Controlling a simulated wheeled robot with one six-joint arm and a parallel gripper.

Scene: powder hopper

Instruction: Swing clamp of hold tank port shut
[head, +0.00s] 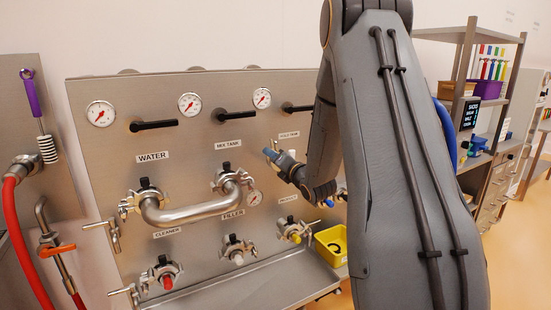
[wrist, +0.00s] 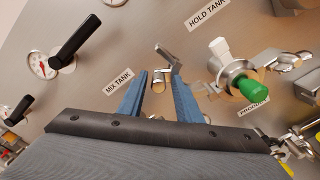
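The hold tank port, under the HOLD TANK label, shows in the wrist view with a green plug or cap (wrist: 252,89) and a white knob (wrist: 219,49) above it. A loose metal clamp part (wrist: 166,60) sticks out to the left of the port, so the clamp looks swung open. My gripper (wrist: 156,80) has its blue fingers apart, with the clamp part's end seen just beyond and between the tips. I cannot tell whether they touch. In the head view my gripper (head: 272,160) is at the panel below the HOLD TANK label, and my arm hides most of that port.
A bent steel pipe (head: 198,209) joins the WATER and MIX TANK ports, left of my gripper. Black valve handles (head: 235,116) jut from the steel panel (head: 100,142). Lower ports, a yellow bin (head: 331,246) and a ledge lie below. Shelves (head: 492,75) stand at the right.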

